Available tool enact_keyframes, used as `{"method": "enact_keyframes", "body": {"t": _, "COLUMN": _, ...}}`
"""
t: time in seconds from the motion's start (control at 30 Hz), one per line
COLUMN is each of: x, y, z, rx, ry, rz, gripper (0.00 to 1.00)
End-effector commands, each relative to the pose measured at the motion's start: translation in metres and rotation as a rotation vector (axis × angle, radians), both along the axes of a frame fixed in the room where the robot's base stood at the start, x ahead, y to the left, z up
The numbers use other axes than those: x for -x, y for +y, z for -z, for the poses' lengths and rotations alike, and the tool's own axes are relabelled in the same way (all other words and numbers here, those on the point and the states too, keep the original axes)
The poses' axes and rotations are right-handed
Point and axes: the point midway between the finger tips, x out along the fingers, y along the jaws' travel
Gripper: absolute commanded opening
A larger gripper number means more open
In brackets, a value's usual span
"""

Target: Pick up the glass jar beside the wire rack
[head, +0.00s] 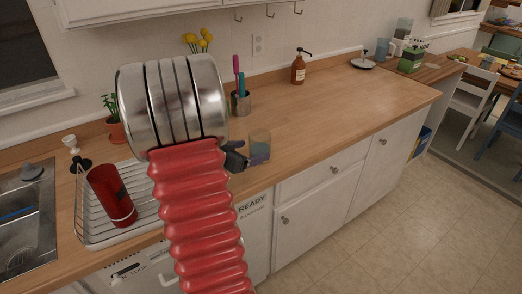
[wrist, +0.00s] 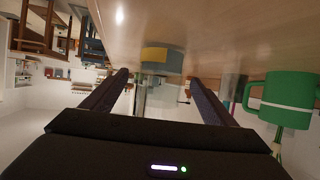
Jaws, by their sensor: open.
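The glass jar (head: 260,145) stands on the wooden counter to the right of the wire rack (head: 84,215), clear with bluish contents low down. My gripper (head: 238,158) is close at the jar's left side; my red ribbed arm hides part of it. In the wrist view, which looks upside down, my gripper (wrist: 158,80) is open, with one dark finger on each side.
A red can-like cup (head: 110,195) leans in the rack. A utensil holder (head: 240,103) with pens stands behind the jar, and a brown pump bottle (head: 298,68) farther back. A green mug (wrist: 285,100) shows right in the wrist view. The counter right of the jar is clear.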

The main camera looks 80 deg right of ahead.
Motion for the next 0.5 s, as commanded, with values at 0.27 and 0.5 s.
{"method": "enact_keyframes", "body": {"t": 0.27, "x": 0.003, "y": -0.0067, "z": 0.0024, "rx": 0.0, "ry": 0.0, "rz": -0.001, "gripper": 0.8}}
{"method": "enact_keyframes", "body": {"t": 0.5, "x": 0.0062, "y": -0.0127, "z": 0.0055, "rx": -0.001, "ry": -0.001, "rz": 0.002, "gripper": 0.8}}
